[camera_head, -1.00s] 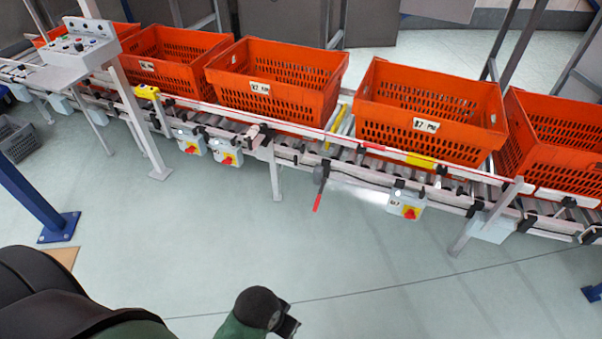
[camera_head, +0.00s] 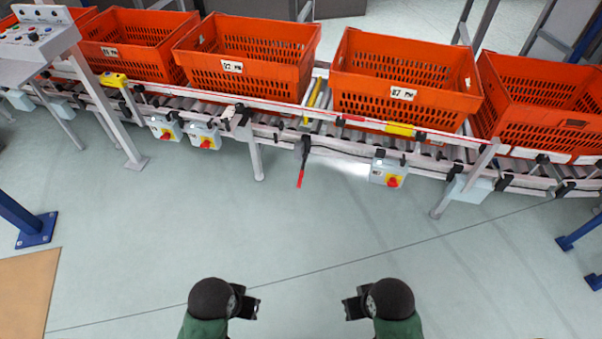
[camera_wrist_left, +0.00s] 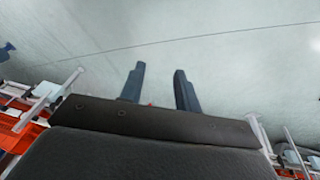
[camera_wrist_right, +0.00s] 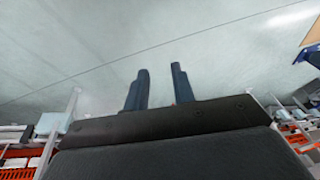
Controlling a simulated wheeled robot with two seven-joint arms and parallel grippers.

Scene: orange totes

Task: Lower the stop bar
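A yellow bar (camera_head: 314,94) lies across the conveyor rollers in the gap between two orange totes; it looks like the stop bar, but I cannot tell whether it is raised. A lever with a red handle (camera_head: 300,177) hangs down from the conveyor's front side, just below that gap. My left gripper (camera_head: 250,303) and right gripper (camera_head: 350,307) are low in the head view, over the floor, well short of the lever. Each wrist view shows two parted fingers with nothing between them, for the left gripper (camera_wrist_left: 158,85) and the right gripper (camera_wrist_right: 159,87).
Orange totes (camera_head: 248,85) and (camera_head: 405,95) stand on the conveyor (camera_head: 270,131). Grey switch boxes with red knobs (camera_head: 388,173) hang on its front. A control panel (camera_head: 40,35) and a blue post (camera_head: 20,215) stand at left. The floor before the conveyor is clear.

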